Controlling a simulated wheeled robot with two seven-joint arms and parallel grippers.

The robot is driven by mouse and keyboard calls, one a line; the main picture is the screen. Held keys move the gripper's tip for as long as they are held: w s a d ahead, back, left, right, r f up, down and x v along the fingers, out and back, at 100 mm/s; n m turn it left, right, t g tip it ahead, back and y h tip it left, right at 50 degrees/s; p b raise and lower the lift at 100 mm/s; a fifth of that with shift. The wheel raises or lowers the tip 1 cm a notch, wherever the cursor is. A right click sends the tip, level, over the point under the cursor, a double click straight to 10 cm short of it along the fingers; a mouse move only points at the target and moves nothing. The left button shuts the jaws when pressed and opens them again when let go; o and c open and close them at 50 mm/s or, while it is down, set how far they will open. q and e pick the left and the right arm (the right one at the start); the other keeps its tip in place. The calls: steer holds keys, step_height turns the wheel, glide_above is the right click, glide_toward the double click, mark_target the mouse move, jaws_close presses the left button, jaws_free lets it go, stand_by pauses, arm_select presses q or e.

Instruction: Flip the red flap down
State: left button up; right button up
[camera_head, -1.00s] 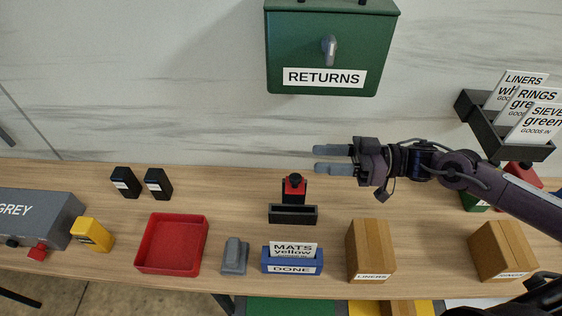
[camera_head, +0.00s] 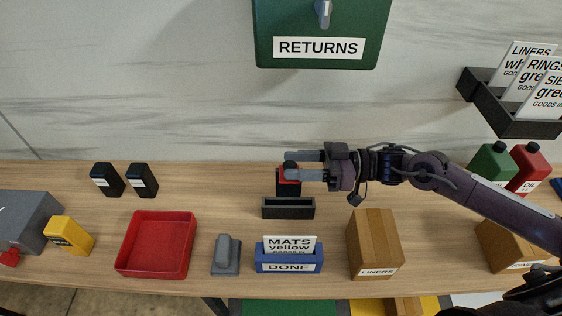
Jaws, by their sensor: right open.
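A small upright piece with a red top (camera_head: 291,180) and a black knob stands on the table at the back middle, behind a black slotted holder. My right gripper (camera_head: 288,165) is open and points left, its two fingers at the height of the knob in the picture. The fingers partly cover the red top, and I cannot tell whether they touch it. Another small red piece (camera_head: 10,258) shows at the front of the grey box (camera_head: 30,222) at the far left, cut by the picture edge. I cannot tell which red piece is the flap. My left gripper is not in view.
The black holder (camera_head: 288,209) looks empty. Near it are a blue card holder (camera_head: 289,261), a grey block (camera_head: 227,256), a red tray (camera_head: 127,260) and a LINERS box (camera_head: 375,245). A green RETURNS box (camera_head: 380,35) hangs on the wall above. Table around the black holder is partly clear.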

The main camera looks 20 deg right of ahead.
mark_target(281, 173)
steer(key=x, duration=0.2)
steer(key=shift+w+a+r+p, duration=0.15)
steer(key=shift+a+p, duration=0.15)
steer(key=shift+a, duration=0.05)
steer(key=shift+w+a, duration=0.1)
steer(key=shift+a, duration=0.35)
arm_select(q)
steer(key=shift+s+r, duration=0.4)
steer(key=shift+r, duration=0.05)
